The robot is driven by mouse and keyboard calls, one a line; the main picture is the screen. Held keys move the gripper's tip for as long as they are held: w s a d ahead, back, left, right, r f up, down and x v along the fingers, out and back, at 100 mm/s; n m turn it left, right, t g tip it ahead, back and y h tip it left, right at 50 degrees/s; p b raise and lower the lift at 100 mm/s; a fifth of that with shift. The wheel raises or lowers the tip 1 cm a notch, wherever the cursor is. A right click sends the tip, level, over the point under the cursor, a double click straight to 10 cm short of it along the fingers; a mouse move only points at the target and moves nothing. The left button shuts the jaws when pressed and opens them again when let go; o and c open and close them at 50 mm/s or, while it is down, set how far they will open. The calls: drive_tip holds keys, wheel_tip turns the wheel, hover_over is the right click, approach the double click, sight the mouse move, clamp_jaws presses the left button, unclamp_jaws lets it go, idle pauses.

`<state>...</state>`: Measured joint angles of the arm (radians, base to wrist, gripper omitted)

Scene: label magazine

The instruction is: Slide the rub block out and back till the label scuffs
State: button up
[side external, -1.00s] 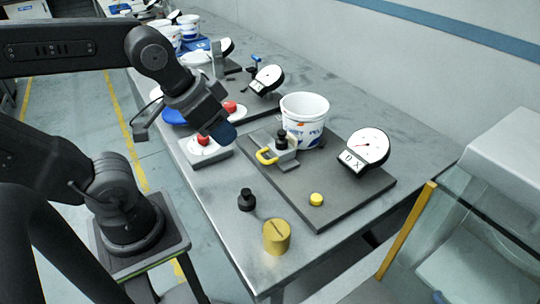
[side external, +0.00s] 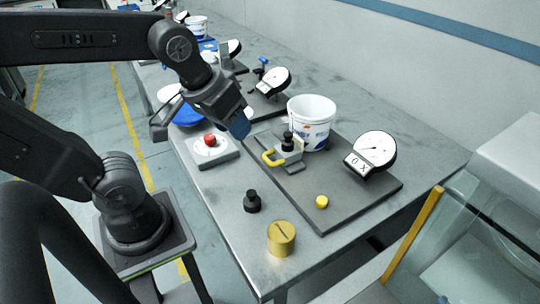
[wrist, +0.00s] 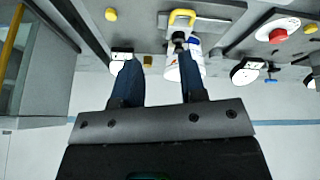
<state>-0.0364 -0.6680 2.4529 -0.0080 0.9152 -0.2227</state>
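The white tub (side external: 322,108) with a blue-and-orange label stands on a dark base plate (side external: 330,215); it also shows in the wrist view (wrist: 198,68), partly behind a finger. A small grey fixture block (side external: 291,158) with a black knob (side external: 287,141) and yellow handle (side external: 268,159) sits against the tub's near side; I take it as the rub block. The handle shows in the wrist view (wrist: 182,14). My gripper (side external: 240,124) is in the air left of the tub, above the plate's far-left side. In the wrist view, its blue fingers (wrist: 158,84) are apart with nothing held between them.
A dial gauge (side external: 375,148) stands right of the tub, and a yellow button (side external: 321,202) sits at the plate's front. A black knob (side external: 252,201) and brass cylinder (side external: 281,238) stand near the table edge. A red button (side external: 210,141) is below my gripper.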

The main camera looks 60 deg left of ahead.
sight(267, 159)
drive_tip(key=w+a+f+n+g, duration=0.25)
drive_tip(key=w+a+n, duration=0.35)
drive_tip(key=n, duration=0.9)
drive_tip(key=x, duration=0.9)
drive_tip(key=w+d+x, duration=0.1)
drive_tip(key=x, duration=0.3)
drive_tip(key=shift+w+f, duration=0.1)
drive_tip(key=shift+c, duration=0.4)
clamp_jaws()
